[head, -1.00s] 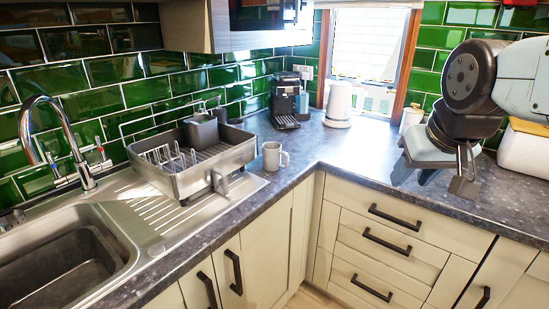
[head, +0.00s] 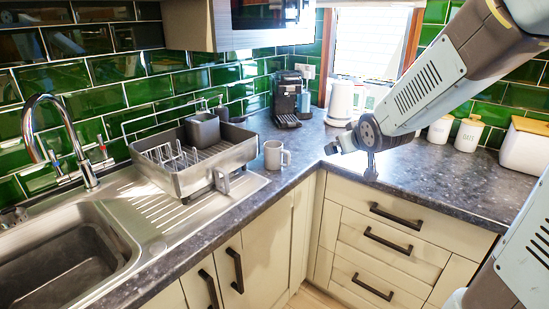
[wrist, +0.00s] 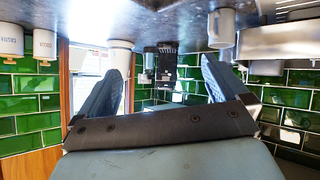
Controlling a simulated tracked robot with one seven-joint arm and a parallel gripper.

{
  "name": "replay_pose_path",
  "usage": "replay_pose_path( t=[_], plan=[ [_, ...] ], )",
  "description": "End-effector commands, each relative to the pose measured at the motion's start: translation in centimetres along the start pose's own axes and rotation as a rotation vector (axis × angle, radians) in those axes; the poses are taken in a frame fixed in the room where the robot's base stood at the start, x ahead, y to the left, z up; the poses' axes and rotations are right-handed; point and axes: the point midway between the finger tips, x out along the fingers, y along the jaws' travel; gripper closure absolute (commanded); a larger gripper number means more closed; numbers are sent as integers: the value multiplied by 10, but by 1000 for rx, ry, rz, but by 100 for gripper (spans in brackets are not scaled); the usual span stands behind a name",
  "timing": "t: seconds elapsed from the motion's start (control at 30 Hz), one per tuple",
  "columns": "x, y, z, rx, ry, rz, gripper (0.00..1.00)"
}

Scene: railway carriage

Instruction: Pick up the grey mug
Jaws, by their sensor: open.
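The grey mug (head: 272,157) stands upright on the dark worktop near the inner corner, just right of the drying rack, its handle towards the right. My gripper (head: 350,161) is to the right of the mug, apart from it, near the worktop's front edge. In the wrist view, which looks upside down, the two fingers of my gripper (wrist: 160,52) are spread with nothing between them. The mug (wrist: 222,30) shows there near the top, beyond the right fingertip.
A drying rack (head: 187,178) with a grey holder (head: 202,131) stands left of the mug, beside the sink (head: 70,255). A coffee machine (head: 287,98) and a white kettle (head: 340,100) stand behind. White canisters (head: 468,133) and a bread bin (head: 525,147) are at right.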

Motion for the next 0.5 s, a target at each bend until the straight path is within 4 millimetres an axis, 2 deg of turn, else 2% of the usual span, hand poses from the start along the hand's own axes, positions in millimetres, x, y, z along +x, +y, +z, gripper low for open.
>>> replay_pose_path(
  t=[0.03, 0.2, 0.5],
  plan=[
    [17, -6, 1, -13, 27, -23, 0],
    [60, -30, -4, -40, 157, -101, 0],
    [112, -77, 0, -12, 399, -262, 0]
  ],
)
